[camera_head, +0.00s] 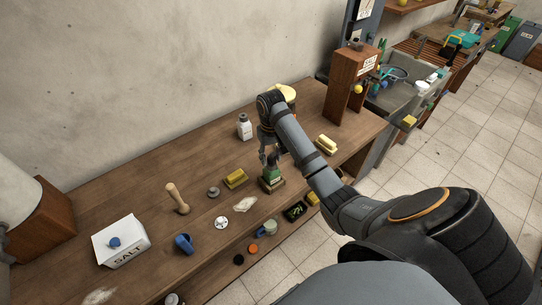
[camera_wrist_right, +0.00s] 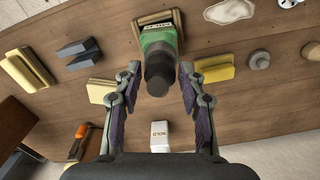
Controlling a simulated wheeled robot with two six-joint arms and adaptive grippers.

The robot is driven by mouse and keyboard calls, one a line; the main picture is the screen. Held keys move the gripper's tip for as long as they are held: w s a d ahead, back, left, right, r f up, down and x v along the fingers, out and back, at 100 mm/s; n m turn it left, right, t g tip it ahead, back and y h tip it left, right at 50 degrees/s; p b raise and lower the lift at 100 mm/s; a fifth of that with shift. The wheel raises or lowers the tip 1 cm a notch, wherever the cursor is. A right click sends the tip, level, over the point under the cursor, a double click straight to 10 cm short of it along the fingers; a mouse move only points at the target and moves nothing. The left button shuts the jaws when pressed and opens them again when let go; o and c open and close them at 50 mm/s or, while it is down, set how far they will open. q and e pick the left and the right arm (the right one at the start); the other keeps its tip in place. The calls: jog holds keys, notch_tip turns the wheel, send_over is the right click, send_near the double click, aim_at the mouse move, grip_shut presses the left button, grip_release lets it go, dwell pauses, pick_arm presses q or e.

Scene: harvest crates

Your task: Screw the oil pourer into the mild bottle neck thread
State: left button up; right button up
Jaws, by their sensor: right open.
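My right gripper (camera_head: 269,158) is above the bottle. In the right wrist view its open fingers (camera_wrist_right: 160,72) stand on either side of the dark piece, with gaps on both sides. My left gripper is not in view.
A white bottle (camera_head: 244,127) stands behind; its label reads BOLD in the right wrist view (camera_wrist_right: 160,136).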

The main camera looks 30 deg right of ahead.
jog(key=n, duration=0.5)
jog(key=shift+a+n, duration=0.15)
jog(key=shift+n, duration=0.15)
jog(key=n, duration=0.6)
jog(key=shift+a+n, duration=0.1)
jog(key=shift+n, duration=0.2)
jog(key=shift+c, duration=0.4)
